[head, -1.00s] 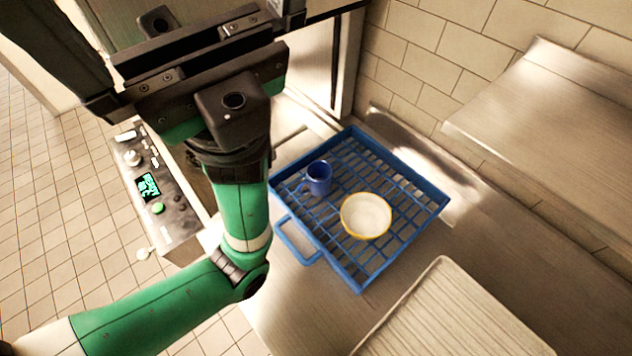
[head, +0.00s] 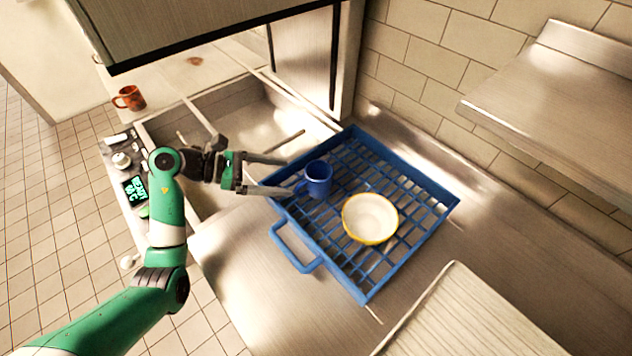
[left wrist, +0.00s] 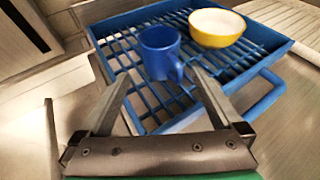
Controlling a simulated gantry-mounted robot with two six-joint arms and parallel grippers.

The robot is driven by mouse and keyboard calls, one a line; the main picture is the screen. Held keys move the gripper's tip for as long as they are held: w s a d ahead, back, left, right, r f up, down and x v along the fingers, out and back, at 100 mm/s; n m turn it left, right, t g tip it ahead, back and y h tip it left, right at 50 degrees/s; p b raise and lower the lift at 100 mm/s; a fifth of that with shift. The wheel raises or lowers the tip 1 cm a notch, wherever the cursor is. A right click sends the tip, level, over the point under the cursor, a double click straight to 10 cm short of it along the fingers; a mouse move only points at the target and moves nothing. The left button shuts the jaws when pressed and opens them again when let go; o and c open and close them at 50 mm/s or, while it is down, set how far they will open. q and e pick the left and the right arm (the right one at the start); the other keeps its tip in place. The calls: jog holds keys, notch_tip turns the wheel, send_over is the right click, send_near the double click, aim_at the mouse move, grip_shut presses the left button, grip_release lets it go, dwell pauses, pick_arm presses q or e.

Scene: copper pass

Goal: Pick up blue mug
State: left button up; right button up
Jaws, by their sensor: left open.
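The blue mug (head: 319,180) stands upright in the blue rack (head: 411,276), near the rack's left corner in the head view. My left gripper (head: 288,176) is open, with its two fingers pointing at the mug from the left. In the left wrist view the mug (left wrist: 159,50) is just beyond the fingertips, between their lines, with its handle toward the right finger. The left gripper (left wrist: 160,78) holds nothing. I cannot tell whether a finger touches the mug. My right gripper is not in view.
A white bowl with a yellow rim (head: 370,218) sits in the rack beside the mug. A ribbed board (head: 470,320) lies at the lower right. An orange-brown mug (head: 130,98) stands at the far left. A metal shelf (head: 560,95) juts from the wall.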

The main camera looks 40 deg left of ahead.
aim_at(317, 179)
pick_arm(q)
jog(key=x, duration=0.4)
jog(key=shift+w+d+p, duration=0.15)
jog(key=shift+w+p, duration=0.1)
jog(key=shift+p, duration=0.05)
jog(key=p+x, duration=0.1)
jog(key=x, duration=0.4)
jog(key=shift+w+d, duration=0.1)
jog(key=shift+d, duration=0.05)
jog(key=shift+c, duration=0.3)
jog(key=c, duration=1.4)
jog(key=shift+r, duration=0.1)
